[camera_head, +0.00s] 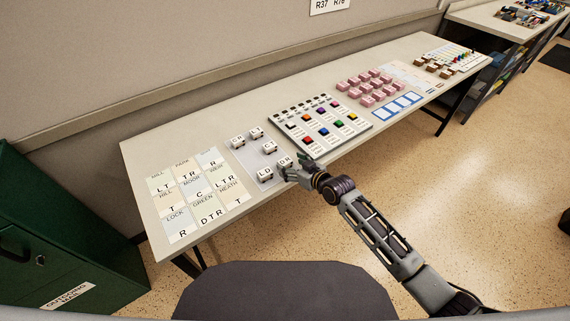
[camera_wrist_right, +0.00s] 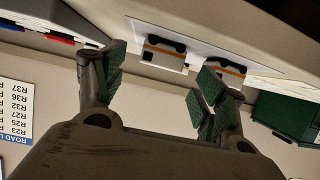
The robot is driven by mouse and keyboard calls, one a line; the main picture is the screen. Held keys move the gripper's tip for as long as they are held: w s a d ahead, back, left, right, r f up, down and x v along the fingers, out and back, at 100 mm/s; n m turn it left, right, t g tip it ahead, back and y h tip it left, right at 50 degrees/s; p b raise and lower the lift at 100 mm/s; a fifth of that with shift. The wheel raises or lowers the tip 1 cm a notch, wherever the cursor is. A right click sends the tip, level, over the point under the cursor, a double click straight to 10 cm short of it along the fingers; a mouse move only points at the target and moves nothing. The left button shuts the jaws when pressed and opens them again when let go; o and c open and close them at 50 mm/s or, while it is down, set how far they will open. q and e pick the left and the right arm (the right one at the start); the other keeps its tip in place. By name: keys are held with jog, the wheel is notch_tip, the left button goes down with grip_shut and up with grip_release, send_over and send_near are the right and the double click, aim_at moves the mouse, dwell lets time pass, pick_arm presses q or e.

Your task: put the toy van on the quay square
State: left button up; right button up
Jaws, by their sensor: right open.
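Several small white toy vans with letters on top stand on a pale sheet on the table. In the head view, one van (camera_head: 264,174) reads about "LD", and another (camera_head: 284,161) about "DR". My right gripper (camera_head: 299,168) is beside the "DR" van, at its right. In the right wrist view my right gripper (camera_wrist_right: 160,78) is open and empty. Beyond its fingers are one white van with an orange stripe (camera_wrist_right: 163,54) and a second van (camera_wrist_right: 231,73), partly hidden by a finger. The board of named squares (camera_head: 201,189) lies to the left; I cannot read which square says quay.
A board with coloured blocks (camera_head: 320,124) lies right of the vans, then pink blocks (camera_head: 367,88) and blue-edged cards (camera_head: 399,105). A green cabinet (camera_head: 60,235) stands at the left. A dark chair back (camera_head: 285,290) is in front of the table.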

aim_at(286, 161)
jog(key=shift+x, duration=1.7)
jog(key=c, duration=1.2)
jog(key=shift+o, duration=0.2)
notch_tip(286, 161, up, 10)
